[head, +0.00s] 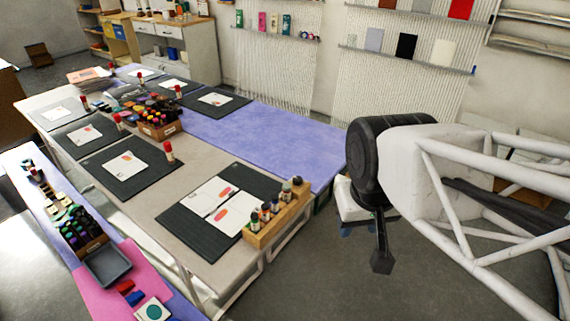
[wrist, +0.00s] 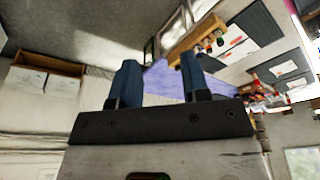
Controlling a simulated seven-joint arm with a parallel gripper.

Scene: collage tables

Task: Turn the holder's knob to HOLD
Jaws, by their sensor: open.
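A light wooden holder (head: 262,240) with several small bottles stands at the near right edge of the long table. It also shows in the wrist view (wrist: 188,42), upper middle, beyond my fingers. A dark round piece (head: 297,181) sits at the holder's far end; I cannot tell if it is the knob. No HOLD marking can be read. My gripper (head: 358,228) is off the table's right side, right of the holder and apart from it. In the wrist view its two blue fingers (wrist: 161,78) stand wide apart with nothing between them.
A black mat (head: 190,233) with white cards lies left of the holder. A purple cloth (head: 250,135) covers the table's far right part. Another wooden rack (head: 160,130) of bottles stands farther back. The grey floor (head: 330,285) in front is clear.

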